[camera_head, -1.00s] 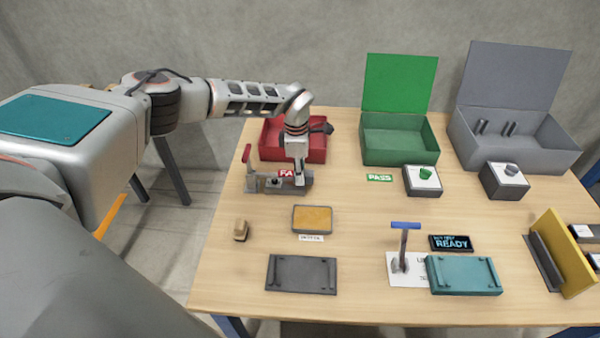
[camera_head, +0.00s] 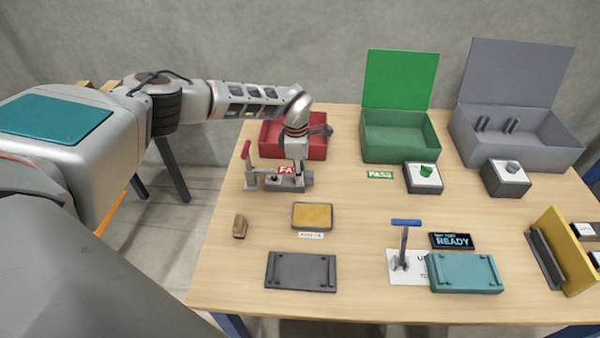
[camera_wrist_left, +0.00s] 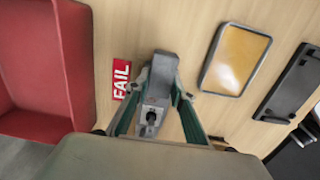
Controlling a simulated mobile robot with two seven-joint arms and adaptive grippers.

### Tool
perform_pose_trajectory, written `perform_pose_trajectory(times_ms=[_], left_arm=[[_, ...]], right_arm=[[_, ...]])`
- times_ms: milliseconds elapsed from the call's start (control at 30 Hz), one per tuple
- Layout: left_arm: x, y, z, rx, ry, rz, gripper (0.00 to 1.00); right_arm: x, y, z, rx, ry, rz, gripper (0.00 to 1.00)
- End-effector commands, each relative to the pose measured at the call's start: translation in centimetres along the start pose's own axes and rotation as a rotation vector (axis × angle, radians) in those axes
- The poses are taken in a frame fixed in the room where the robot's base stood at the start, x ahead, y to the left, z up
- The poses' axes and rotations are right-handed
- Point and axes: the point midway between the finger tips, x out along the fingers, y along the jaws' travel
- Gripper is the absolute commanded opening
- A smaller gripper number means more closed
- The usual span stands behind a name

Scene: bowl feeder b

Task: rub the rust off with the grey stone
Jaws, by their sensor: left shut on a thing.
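My left gripper (camera_head: 298,180) is low over the right end of a grey clamp fixture (camera_head: 262,185) with a red-tipped lever (camera_head: 246,150). In the left wrist view its fingers (camera_wrist_left: 160,92) are closed around a small grey piece at the fixture's grey block (camera_wrist_left: 168,64); I cannot tell whether this piece is the stone or a part. A grey-rimmed tray with an orange-tan surface (camera_head: 312,215) lies nearer on the table; it also shows in the left wrist view (camera_wrist_left: 234,59). I cannot make out rust for certain. My right gripper is not in view.
A red bin (camera_head: 314,152) stands behind the gripper, beside a FAIL label (camera_wrist_left: 121,80). Green (camera_head: 400,155) and grey (camera_head: 520,155) boxes stand open behind.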

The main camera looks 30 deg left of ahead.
Motion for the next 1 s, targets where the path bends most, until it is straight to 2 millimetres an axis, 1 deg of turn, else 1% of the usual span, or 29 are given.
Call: perform_pose_trajectory(times_ms=[233,600,867,1000], left_arm=[[-0.2,0.1,-0.4,-0.001,-0.001,0.001,0.0],[-0.6,0.1,-3.1,0.0,-0.001,0.003,0.0],[-0.4,0.0,-4.0,0.0,0.0,0.0,0.0],[-0.5,0.1,-5.0,-0.002,0.0,0.001,0.0]], right_arm=[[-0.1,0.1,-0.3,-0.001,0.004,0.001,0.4],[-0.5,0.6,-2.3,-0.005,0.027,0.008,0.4],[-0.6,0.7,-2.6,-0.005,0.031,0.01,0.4],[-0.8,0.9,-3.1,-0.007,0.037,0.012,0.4]])
